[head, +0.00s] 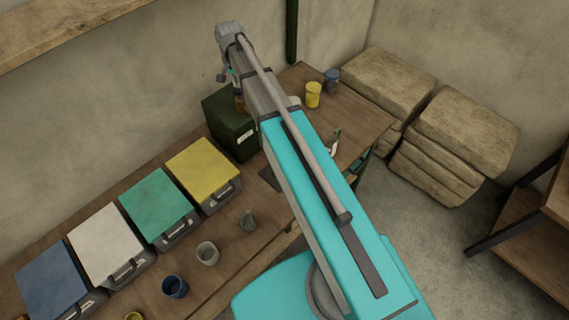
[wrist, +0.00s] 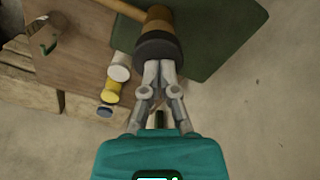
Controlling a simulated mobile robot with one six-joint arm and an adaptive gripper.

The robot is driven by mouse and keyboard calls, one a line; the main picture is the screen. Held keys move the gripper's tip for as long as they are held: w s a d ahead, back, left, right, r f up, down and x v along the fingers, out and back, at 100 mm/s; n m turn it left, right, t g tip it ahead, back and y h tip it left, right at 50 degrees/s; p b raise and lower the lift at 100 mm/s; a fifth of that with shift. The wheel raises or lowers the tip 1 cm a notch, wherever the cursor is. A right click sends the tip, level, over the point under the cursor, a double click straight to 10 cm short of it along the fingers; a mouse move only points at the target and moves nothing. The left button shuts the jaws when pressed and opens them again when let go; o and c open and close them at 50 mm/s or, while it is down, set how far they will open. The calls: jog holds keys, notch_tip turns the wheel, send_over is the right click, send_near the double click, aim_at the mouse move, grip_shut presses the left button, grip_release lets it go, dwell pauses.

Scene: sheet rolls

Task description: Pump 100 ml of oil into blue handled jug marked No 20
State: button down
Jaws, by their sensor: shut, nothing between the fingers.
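A dark green oil tank (head: 232,124) with a small pale label stands at the back of the bench. In the wrist view its top (wrist: 215,50) carries a brass-brown pump (wrist: 159,20) with a dark round cap. My gripper (wrist: 159,66) is shut and empty, its fingertips at the cap's near edge; I cannot tell whether they touch. A dark blue jug (head: 175,287) stands at the bench's front, and a blue-grey one (head: 332,76) at its far end, also in the wrist view (wrist: 104,111). No "20" marking or handle colour is readable.
Yellow (head: 313,94) and white (wrist: 118,72) jugs stand beside the blue-grey one. Boxes with blue, white, green and yellow (head: 203,170) lids line the wall. A grey jug (head: 207,252) stands in front. Stacked sacks (head: 455,130) fill the back corner. A shelf (head: 530,215) is right.

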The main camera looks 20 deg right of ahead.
jog(key=shift+f+b, duration=0.85)
jog(key=shift+f, duration=0.1)
jog(key=shift+r, duration=0.2)
jog(key=shift+r+p, duration=2.85)
jog(key=shift+p, duration=0.2)
jog(key=shift+f+b, duration=3.05)
jog(key=shift+r, duration=0.2)
jog(key=shift+r+p, duration=2.85)
jog(key=shift+p, duration=0.2)
